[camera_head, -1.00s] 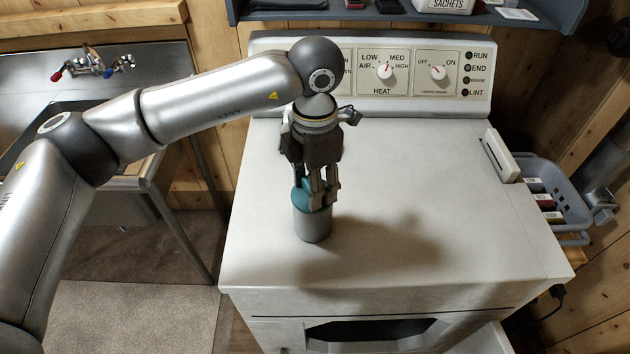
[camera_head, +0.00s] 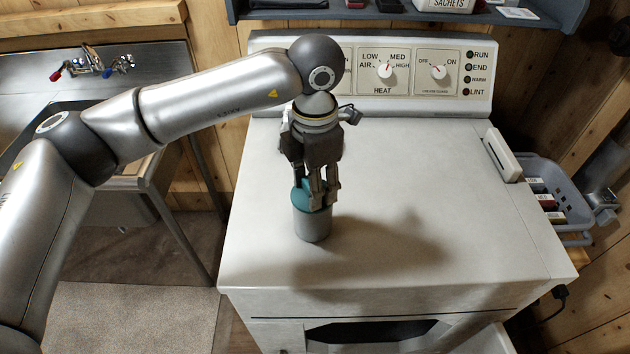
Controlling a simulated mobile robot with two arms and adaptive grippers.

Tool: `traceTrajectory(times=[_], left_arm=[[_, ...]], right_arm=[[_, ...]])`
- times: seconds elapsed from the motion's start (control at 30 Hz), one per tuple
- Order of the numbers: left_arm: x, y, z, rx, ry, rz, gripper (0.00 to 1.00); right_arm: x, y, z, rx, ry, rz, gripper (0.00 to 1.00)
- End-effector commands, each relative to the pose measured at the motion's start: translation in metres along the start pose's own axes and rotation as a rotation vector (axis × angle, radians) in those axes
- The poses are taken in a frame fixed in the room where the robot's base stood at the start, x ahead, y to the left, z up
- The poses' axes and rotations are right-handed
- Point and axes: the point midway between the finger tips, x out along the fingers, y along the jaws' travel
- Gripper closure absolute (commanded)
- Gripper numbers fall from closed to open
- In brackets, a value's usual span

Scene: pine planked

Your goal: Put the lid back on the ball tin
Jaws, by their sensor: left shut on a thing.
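The ball tin (camera_head: 312,226) is a grey cylinder standing upright on the white top of the dryer. The teal lid (camera_head: 301,197) is at the top of the tin, partly hidden behind the fingers. My left gripper (camera_head: 318,200) points down from above and is shut on the lid. The lid looks to be on or very close to the tin's rim; the fingers hide the join, so I cannot tell if it is fully seated. The inside of the tin is hidden. My right gripper is out of view.
The dryer top (camera_head: 420,200) is clear around the tin. The control panel (camera_head: 420,75) rises at the back, under a blue-grey shelf (camera_head: 400,15). A grey basket (camera_head: 570,215) hangs at the right side. A metal sink (camera_head: 60,90) stands at the left.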

Motion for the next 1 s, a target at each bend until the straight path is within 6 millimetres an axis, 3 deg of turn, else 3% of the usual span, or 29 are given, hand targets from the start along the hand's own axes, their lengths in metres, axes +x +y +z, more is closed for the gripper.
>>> traceTrajectory(times=[1.0], left_arm=[[0.0004, 0.0001, 0.0001, 0.000, 0.000, 0.000, 0.72]], right_arm=[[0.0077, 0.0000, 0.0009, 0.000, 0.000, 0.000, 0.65]])
